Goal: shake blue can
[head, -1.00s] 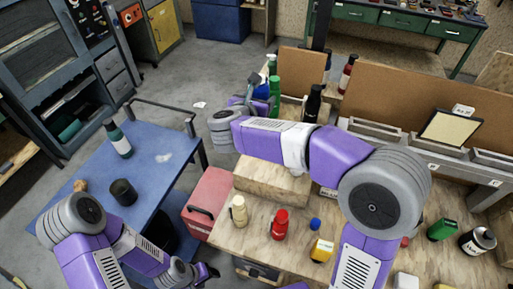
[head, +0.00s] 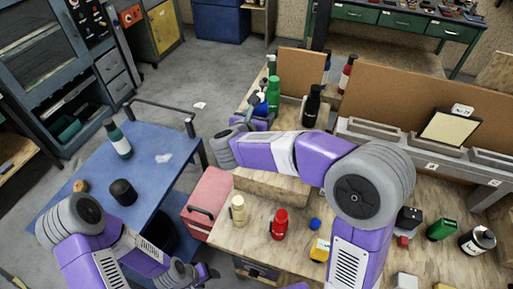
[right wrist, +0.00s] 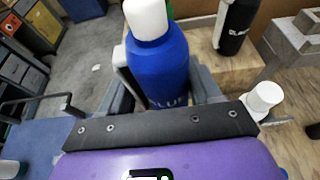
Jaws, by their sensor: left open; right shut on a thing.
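In the head view the blue can (head: 262,109) is small and partly hidden by my right gripper (head: 258,114), at the back left of the wooden bench, beside a green bottle (head: 274,92). I cannot tell from these views how far it is above the bench. My left gripper (head: 207,276) is open and empty at the bottom, in front of the bench.
A black bottle (head: 312,105) stands to the right of the can. A cream bottle (head: 238,210), a red bottle (head: 280,224) and a yellow item (head: 320,250) stand on the nearer wooden bench (head: 258,243). A blue table (head: 160,140) is at left.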

